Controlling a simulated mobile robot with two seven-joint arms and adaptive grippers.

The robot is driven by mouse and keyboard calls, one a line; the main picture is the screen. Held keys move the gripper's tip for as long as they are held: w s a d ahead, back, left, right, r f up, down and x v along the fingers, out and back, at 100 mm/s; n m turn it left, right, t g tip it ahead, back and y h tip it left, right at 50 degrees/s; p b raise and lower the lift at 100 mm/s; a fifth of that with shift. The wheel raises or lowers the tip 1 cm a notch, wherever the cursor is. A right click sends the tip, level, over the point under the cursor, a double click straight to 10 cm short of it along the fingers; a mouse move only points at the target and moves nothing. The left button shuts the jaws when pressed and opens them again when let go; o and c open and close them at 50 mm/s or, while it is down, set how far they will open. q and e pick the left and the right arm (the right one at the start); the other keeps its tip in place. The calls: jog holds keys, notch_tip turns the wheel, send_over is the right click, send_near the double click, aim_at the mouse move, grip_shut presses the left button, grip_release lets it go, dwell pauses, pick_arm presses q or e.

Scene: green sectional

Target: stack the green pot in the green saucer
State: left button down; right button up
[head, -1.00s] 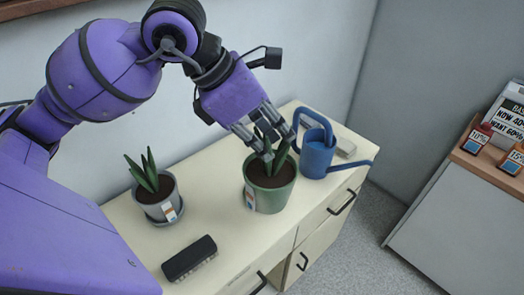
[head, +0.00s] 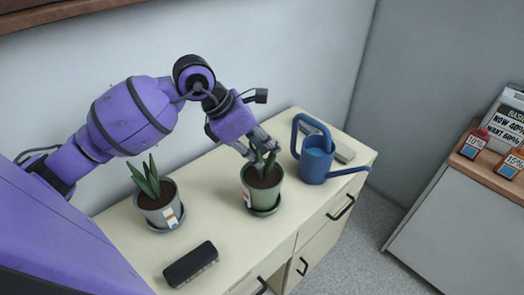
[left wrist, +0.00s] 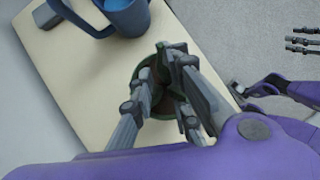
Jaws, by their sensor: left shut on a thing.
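The green pot (head: 262,194) holds a dark-leaved plant and has a label on its left side. It stands upright over the green saucer (head: 267,212), whose rim shows below its front. It looks seated or very nearly so; the contact is hidden. My left gripper (head: 262,151) comes down from above and is shut at the plant end of the pot. In the left wrist view its fingers (left wrist: 155,112) partly hide the green pot. At the right edge of that view, dark fingers (left wrist: 302,40) look like my right gripper; their closure is unclear.
A grey pot (head: 158,205) with a plant stands on its own saucer at left. A blue watering can (head: 316,162) is close on the right, with its spout pointing right. A black object (head: 190,264) lies in front. The cabinet top (head: 225,222) is clear between them.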

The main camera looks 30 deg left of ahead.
pick_arm(q)
jog(key=shift+f, duration=0.3)
jog(key=shift+f, duration=0.3)
jog(key=c, duration=1.6)
grip_release()
jog(key=shift+c, duration=0.2)
jog(key=shift+r, duration=0.3)
jog(key=v, duration=1.2)
jog(key=shift+f, duration=0.2)
